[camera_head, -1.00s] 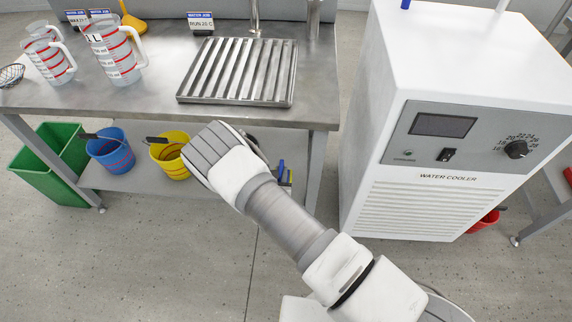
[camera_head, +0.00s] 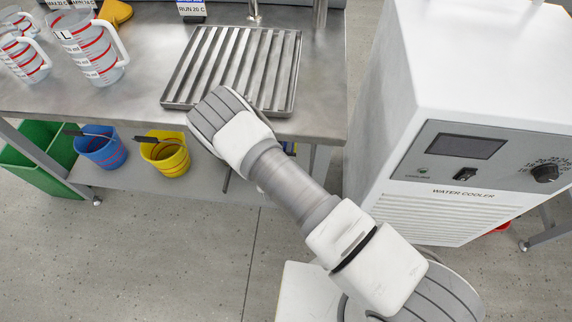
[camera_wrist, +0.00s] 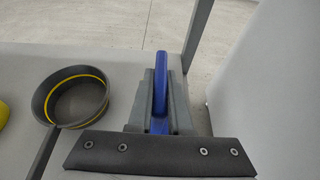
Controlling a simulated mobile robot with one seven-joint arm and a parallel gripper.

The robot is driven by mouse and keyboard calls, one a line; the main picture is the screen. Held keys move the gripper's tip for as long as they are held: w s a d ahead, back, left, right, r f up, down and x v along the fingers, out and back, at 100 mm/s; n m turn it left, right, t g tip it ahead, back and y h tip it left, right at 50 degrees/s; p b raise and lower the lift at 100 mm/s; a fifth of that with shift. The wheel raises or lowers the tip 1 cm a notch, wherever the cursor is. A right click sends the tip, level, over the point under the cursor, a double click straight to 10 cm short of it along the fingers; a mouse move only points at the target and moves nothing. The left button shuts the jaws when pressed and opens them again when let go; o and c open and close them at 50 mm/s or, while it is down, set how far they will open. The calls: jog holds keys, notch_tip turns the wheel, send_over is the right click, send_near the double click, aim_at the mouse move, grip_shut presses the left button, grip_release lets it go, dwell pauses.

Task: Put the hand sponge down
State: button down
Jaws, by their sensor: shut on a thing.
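In the wrist view my gripper (camera_wrist: 157,112) shows as two grey fingers shut on a narrow blue thing. I take this blue thing to be the hand sponge (camera_wrist: 160,80), seen nearly edge-on. It stands out beyond the fingers, above the pale lower shelf (camera_wrist: 110,62); I cannot tell whether it touches the shelf. A dark bar with rivets crosses the bottom of the view and hides the parts below.
A dark round dish (camera_wrist: 72,95) with a yellow band stands left of the sponge. A yellow bucket (camera_head: 167,158) and a blue bucket (camera_head: 98,150) stand on the lower shelf. A ribbed drain tray (camera_head: 172,98) lies on the bench. A water cooler (camera_head: 440,215) stands close on the right.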

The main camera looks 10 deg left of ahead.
notch_tip(320, 180, down, 10)
jog(key=b, duration=0.4)
jog(key=shift+r, duration=0.25)
jog(key=shift+f, duration=0.15)
jog(key=c, duration=0.8)
grip_release()
jog(key=shift+c, duration=0.2)
jog(key=p+v, duration=0.4)
jog(key=v, duration=0.8)
jog(key=shift+p, duration=0.4)
jog(key=shift+s, duration=0.1)
